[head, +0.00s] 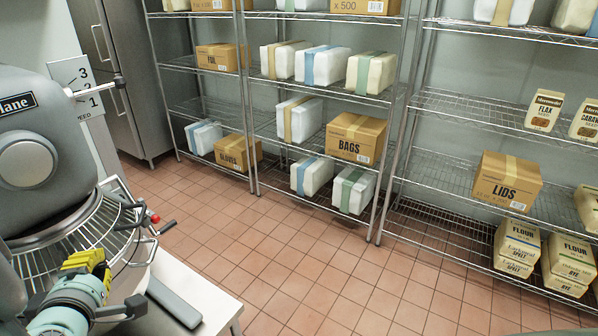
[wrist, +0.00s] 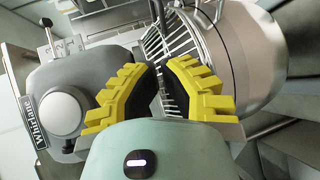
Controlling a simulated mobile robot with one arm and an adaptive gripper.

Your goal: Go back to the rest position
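My gripper (head: 88,262) shows at the lower left of the head view, with yellow fingers on a teal wrist. It is close to a large grey mixer (head: 30,160), in front of its wire bowl guard (head: 75,245). In the wrist view my gripper (wrist: 160,72) has its two yellow fingers apart, with dark inner pads and nothing between them. Beyond the fingers are the mixer head (wrist: 75,95) and the steel bowl (wrist: 235,55) with its wire guard (wrist: 177,40). I cannot tell whether the fingers touch the guard.
A pale worktop edge (head: 215,300) lies right of my arm. Wire shelving (head: 440,185) with boxes and bags lines the back wall. A box marked LIDS (head: 507,183) sits at right. The tiled floor (head: 300,265) between is clear. A steel cabinet (head: 125,90) stands behind the mixer.

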